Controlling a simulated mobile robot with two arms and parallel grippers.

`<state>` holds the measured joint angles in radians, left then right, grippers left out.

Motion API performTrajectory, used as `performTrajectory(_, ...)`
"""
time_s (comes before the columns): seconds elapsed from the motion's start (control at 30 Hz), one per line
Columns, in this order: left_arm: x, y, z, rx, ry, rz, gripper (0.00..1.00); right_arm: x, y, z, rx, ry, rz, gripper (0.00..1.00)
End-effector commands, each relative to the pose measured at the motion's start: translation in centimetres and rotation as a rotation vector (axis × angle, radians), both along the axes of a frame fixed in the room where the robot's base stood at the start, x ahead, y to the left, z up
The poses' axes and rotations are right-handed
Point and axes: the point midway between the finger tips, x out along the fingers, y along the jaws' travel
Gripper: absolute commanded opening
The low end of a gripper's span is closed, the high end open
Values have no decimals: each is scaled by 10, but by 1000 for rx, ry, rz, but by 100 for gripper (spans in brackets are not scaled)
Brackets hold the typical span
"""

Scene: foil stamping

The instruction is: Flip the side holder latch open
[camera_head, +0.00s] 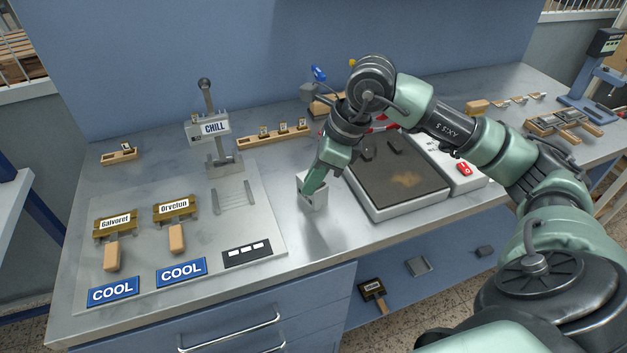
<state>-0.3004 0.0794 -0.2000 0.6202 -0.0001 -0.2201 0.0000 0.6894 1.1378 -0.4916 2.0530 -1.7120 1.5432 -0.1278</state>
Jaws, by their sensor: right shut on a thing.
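My right gripper (314,183) comes down from the upper right. It is shut on part of a small grey metal block (313,200) at the table's front middle. The gripper hides the block's top, so I cannot tell which part lies between the fingers. No latch can be made out clearly on the block, and I cannot tell whether it is the side holder. My left gripper is not in view.
A hot plate (388,209) with a red switch (464,169) stands right of the block. Two wooden-handled stamps (114,222) (175,208) and blue COOL signs (181,271) lie at the left front.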

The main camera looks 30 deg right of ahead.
Motion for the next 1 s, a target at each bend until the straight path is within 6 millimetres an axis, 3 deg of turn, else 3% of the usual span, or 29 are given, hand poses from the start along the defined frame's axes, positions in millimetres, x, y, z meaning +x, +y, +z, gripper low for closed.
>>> performTrajectory(0.37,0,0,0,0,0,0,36,0,0,1,0,-2,-4,0)
performTrajectory(0.4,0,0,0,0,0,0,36,0,0,1,0,-2,-4,20)
performTrajectory(0.47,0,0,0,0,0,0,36,0,0,1,0,-2,-4,34)
performTrajectory(1.0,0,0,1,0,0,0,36,0,0,1,-1,1,8,34)
